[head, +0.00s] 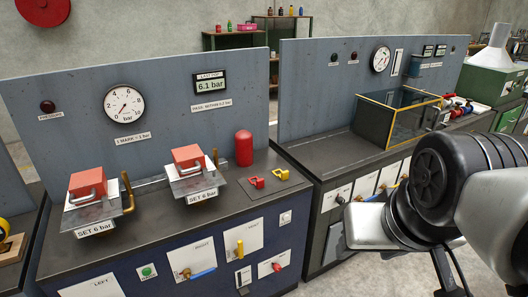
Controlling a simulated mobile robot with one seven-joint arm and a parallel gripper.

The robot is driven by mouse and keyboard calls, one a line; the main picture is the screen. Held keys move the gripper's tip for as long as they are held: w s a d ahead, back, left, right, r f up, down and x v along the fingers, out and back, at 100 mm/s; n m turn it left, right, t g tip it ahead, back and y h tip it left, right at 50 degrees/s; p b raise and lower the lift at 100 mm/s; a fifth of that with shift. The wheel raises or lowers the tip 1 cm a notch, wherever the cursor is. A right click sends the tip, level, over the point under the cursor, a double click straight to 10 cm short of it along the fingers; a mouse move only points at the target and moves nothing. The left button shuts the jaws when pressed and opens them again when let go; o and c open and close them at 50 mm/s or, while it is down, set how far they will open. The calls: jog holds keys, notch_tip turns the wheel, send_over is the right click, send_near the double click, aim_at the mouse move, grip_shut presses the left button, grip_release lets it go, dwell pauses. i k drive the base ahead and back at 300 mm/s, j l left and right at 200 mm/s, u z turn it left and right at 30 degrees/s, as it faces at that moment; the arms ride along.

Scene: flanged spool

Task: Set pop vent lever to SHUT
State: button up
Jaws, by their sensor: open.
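My gripper (368,228) is at the lower right, beyond the bench's right end. It is open, apart from all the levers, and its fingertips are hard to make out.
Two clamped blocks with red tops (87,184) and (187,156) stand on the left bench. A second bench with a glass-sided box (412,118) stands right. Floor shows at lower right.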

aim_at(239, 252)
jog(key=u, duration=0.7)
jog(key=k+j+z, duration=0.15)
jog(key=j, duration=0.15)
jog(key=i+j+z, duration=0.1)
jog(key=i+j, duration=0.25)
jog(key=i, duration=0.25)
